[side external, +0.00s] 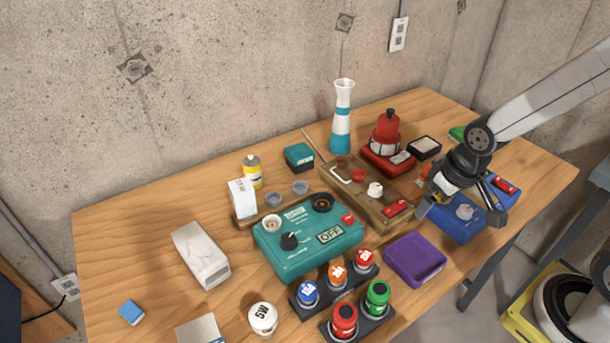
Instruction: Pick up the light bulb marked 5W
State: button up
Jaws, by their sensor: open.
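The light bulb marked 5W (263,318) is a white, rounded bulb at the front edge of the wooden table, its black "5W" lettering facing up. It stands just left of the black racks of coloured bulbs or caps. My gripper (460,208) is far to the right of it, above the blue box at the table's right side. Its fingers are apart and I see nothing held between them.
A teal control box (308,235) reading OFF stands mid-table. Black racks (325,293) hold several coloured round pieces beside the bulb. A purple tray (414,259), blue box (457,224) and white block (201,254) stand around. The table's left is mostly clear.

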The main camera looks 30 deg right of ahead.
aim_at(263, 315)
jog(key=w+a+f+m+g+y, duration=0.1)
jog(key=a+m, duration=0.1)
jog(key=a, duration=0.2)
jog(key=w+a+f+m+g+y, duration=0.1)
jog(key=a+m+g, duration=0.1)
jog(key=a, duration=0.2)
jog(key=w+a+f+m+g+y, duration=0.1)
jog(key=a+f+g+y, duration=0.1)
jog(key=a, duration=0.2)
jog(key=shift+w+a+m, duration=0.15)
jog(key=shift+a+m, duration=0.05)
jog(key=shift+m, duration=0.2)
jog(key=w+a+m+g+y, duration=0.1)
jog(key=a+m+y, duration=0.1)
jog(key=a, duration=0.3)
jog(key=a+f+m+g+y, duration=0.1)
jog(key=a+g+y, duration=0.1)
jog(key=a, duration=0.4)
jog(key=w+a+m+g+y, duration=0.1)
jog(key=a+m+g+y, duration=0.1)
jog(key=a, duration=0.4)
jog(key=shift+w+a+f+m+y, duration=0.3)
jog(key=shift+w+f+y, duration=0.1)
jog(key=shift+y, duration=0.3)
jog(key=shift+s, duration=0.1)
jog(key=shift+x, duration=1.25)
jog(key=shift+f, duration=0.1)
jog(key=shift+x, duration=2.55)
